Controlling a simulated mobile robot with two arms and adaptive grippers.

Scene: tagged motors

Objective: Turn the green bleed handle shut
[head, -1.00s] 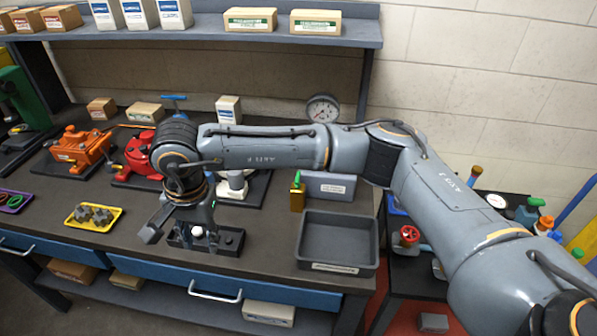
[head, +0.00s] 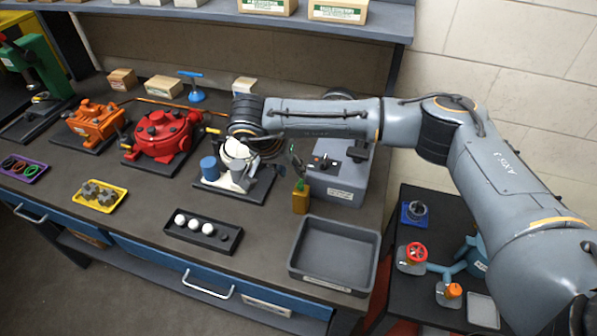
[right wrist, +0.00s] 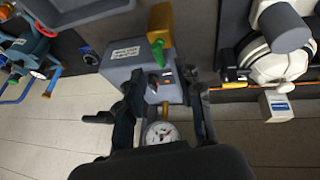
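My left gripper is not in view.
An empty grey tray (head: 335,255) and a black tray of white balls (head: 203,232) lie in front. A side table (head: 405,285) carries red and orange valves.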

